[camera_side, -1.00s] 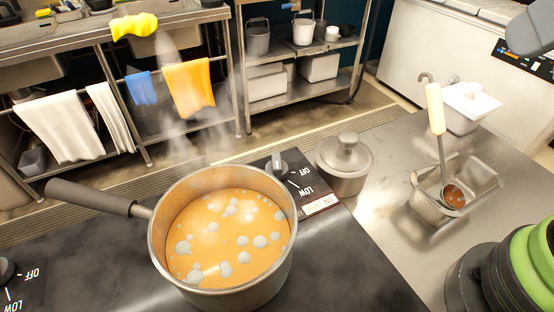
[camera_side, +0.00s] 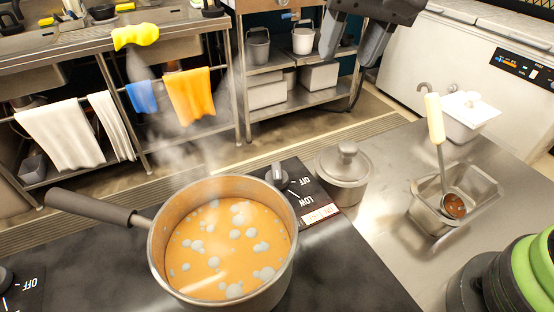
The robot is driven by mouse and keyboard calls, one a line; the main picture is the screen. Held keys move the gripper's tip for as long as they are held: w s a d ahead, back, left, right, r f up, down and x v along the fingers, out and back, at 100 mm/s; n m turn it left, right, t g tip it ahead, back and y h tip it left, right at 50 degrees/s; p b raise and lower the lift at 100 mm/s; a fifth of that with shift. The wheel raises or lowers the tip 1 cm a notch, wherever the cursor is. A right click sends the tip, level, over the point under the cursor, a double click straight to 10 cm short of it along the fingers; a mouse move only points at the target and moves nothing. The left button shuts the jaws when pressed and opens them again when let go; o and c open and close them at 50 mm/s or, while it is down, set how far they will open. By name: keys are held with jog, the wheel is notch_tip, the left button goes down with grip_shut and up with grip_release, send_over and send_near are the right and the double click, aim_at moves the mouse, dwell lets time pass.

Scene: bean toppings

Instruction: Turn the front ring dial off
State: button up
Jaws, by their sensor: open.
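One dial (camera_side: 277,176) sits on a black panel marked OFF and LOW, just behind the right rim of the pot (camera_side: 222,240). Its pointer direction is hard to tell. A second dial (camera_side: 6,279) with OFF beside it is cut by the left edge. The pot holds bubbling orange liquid and steams. My gripper (camera_side: 350,62) is open and empty, high at the top right of centre, pointing down. It is well apart from both dials.
A lidded metal pot (camera_side: 343,172) stands right of the dial panel. A metal tray (camera_side: 455,205) with a ladle (camera_side: 440,150) is farther right. The pot's dark handle (camera_side: 90,207) juts left. The air above the counter is clear.

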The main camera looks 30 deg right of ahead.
jog(key=g+h, duration=0.1)
jog(key=g, duration=0.1)
send_over(277, 171)
notch_tip(277, 171, down, 10)
jog(key=shift+f, duration=0.8)
notch_tip(277, 171, down, 9)
jog(key=shift+r, duration=0.1)
grip_shut()
